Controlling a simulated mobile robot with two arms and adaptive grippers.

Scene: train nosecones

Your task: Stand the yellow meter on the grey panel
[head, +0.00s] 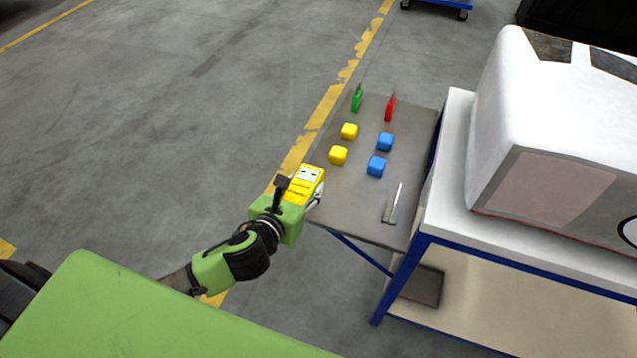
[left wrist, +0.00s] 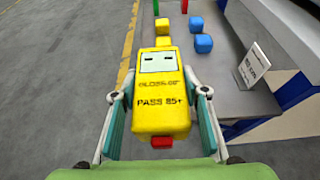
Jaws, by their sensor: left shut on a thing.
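The yellow meter (head: 305,184) has a pale screen and dark print; in the left wrist view the meter (left wrist: 161,95) reads "PASS 85+". My left gripper (head: 297,194) is shut on it; in the left wrist view the gripper's fingers (left wrist: 160,115) flank its sides. The meter is at the near left edge of the grey panel (head: 345,205); I cannot tell whether it touches the panel. In the left wrist view the grey panel (left wrist: 225,85) lies beyond and to the right of the meter. My right gripper is not in view.
On the panel stand yellow cubes (head: 349,131), blue cubes (head: 377,166), a green item (head: 357,99), a red item (head: 390,107) and a small upright sign (head: 393,205). A white nosecone (head: 560,130) on a blue-framed cart is at right. The panel's near middle is bare.

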